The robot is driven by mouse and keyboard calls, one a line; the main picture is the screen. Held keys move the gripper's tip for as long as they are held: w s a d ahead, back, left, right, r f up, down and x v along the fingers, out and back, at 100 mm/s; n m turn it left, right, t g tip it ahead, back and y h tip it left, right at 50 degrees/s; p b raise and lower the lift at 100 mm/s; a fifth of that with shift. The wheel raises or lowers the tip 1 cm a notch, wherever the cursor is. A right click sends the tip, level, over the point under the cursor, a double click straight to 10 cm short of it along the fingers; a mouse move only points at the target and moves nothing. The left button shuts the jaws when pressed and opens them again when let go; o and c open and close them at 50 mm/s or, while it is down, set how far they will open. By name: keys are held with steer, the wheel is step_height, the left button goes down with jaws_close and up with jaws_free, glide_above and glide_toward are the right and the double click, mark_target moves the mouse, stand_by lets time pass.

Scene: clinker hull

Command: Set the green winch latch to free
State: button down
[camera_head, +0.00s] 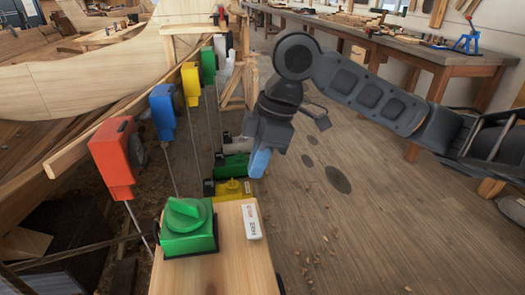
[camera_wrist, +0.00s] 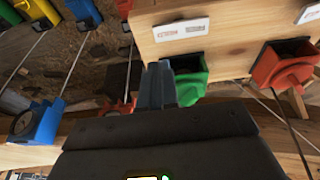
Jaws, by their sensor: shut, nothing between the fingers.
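A green latch (camera_head: 188,225) with a raised turning handle sits on a near wooden board in the head view. A white label (camera_head: 252,220) with small print lies right of it. My gripper (camera_head: 262,162) points down beyond that board, its blue fingers shut and empty. In the wrist view my fingers (camera_wrist: 158,84) overlap the left edge of a green latch (camera_wrist: 192,82) on a wooden face. I cannot tell whether they touch, or whether both views show the same latch. A label (camera_wrist: 181,29) sits above it. The handle setting is not readable.
A red latch (camera_wrist: 286,66) sits right of the green one in the wrist view. Farther yellow (camera_head: 232,190) and green (camera_head: 236,166) units stand beside my gripper. Red (camera_head: 113,157) and blue (camera_head: 163,108) winches hang at left. Open floor lies at right, before a workbench (camera_head: 400,45).

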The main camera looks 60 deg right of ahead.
mark_target(249, 205)
steer(key=x, duration=0.7)
steer(key=shift+s+d+f+b, duration=0.15)
steer(key=shift+s+d+b, duration=0.1)
steer(key=shift+b, duration=0.05)
steer(key=shift+f, duration=0.55)
steer(key=shift+w+d+f+b, duration=0.1)
steer(key=shift+f+b, duration=0.35)
steer(key=shift+f, duration=0.1)
steer(key=shift+r, duration=0.3)
steer(key=shift+r+p, duration=0.7)
steer(key=shift+p, duration=0.1)
